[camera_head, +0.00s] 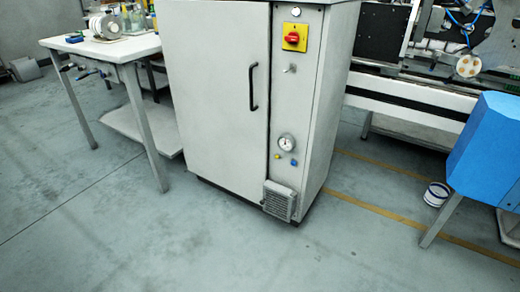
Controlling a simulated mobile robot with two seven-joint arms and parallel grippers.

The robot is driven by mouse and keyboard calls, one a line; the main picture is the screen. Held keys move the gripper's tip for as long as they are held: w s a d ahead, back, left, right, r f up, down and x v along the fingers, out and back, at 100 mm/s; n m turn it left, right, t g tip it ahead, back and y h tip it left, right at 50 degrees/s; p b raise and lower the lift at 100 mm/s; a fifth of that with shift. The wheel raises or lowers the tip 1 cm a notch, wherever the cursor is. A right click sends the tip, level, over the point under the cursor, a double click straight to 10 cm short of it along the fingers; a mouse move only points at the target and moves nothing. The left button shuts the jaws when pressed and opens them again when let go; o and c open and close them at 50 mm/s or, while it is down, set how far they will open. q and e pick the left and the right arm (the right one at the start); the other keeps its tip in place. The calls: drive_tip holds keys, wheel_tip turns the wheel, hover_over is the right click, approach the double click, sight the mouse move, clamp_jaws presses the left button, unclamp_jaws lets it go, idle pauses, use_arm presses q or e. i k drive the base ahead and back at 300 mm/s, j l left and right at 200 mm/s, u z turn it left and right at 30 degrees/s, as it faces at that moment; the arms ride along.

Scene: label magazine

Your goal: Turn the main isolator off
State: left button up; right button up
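The main isolator (294,37) is a red rotary knob on a yellow plate. It is mounted high on the narrow front panel of a light grey cabinet (215,90), right of the cabinet's door. The knob's handle looks roughly horizontal, but its exact setting is too small to read. Neither of my grippers shows in the head view, and nothing touches the isolator.
The closed cabinet door has a black handle (253,87). Below the isolator are a small toggle switch (290,69), a gauge (286,142) and a vent (279,200). A white table (110,49) stands left, a blue unit (490,150) right. The floor in front is clear.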

sight(292, 37)
drive_tip(key=i+l+u, duration=0.25)
drive_tip(key=i+l, duration=0.4)
drive_tip(key=i, duration=0.2)
drive_tip(key=i+l+u, duration=0.25)
drive_tip(key=i+l, duration=0.5)
drive_tip(key=l, duration=0.1)
